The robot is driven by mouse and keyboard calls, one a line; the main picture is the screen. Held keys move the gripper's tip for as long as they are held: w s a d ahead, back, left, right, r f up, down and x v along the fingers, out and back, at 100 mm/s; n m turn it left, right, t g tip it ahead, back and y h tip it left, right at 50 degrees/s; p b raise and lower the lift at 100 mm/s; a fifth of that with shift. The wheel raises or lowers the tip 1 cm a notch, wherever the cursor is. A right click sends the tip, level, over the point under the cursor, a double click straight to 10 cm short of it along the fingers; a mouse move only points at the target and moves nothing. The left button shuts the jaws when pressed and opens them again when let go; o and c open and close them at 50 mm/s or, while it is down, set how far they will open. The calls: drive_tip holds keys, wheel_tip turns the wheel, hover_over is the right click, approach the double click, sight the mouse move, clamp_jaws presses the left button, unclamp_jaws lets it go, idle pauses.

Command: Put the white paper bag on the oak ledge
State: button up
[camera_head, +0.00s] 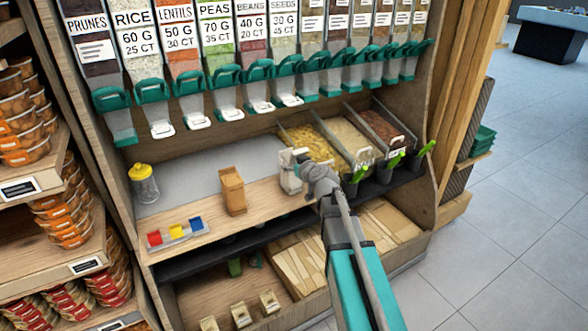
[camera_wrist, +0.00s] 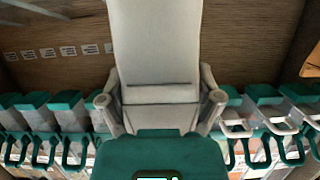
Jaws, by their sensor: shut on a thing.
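The white paper bag (camera_head: 289,174) is upright at the right end of the oak ledge (camera_head: 266,199), just left of the open bins. My gripper (camera_head: 303,172) reaches it from the right and is shut on it. In the wrist view the pale bag (camera_wrist: 155,45) fills the middle, with a grey finger of my gripper (camera_wrist: 160,103) on each side. I cannot tell whether the bag's base touches the ledge or hangs just above it.
A brown paper bag (camera_head: 232,191) stands on the ledge to the left. A yellow-lidded jar (camera_head: 144,185) and a tray of coloured blocks (camera_head: 178,234) are further left. Dispensers with teal handles (camera_head: 190,82) hang above. Bins with scoops (camera_head: 355,150) are right. Bare ledge lies between the bags.

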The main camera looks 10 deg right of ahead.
drive_tip(key=shift+f, duration=0.25)
drive_tip(key=o, duration=1.1)
drive_tip(key=shift+r, duration=0.1)
drive_tip(key=shift+r, duration=0.1)
drive_tip(key=p+v, duration=0.3)
drive_tip(key=v, duration=0.9)
drive_tip(key=shift+p, duration=0.3)
drive_tip(key=shift+a, duration=0.1)
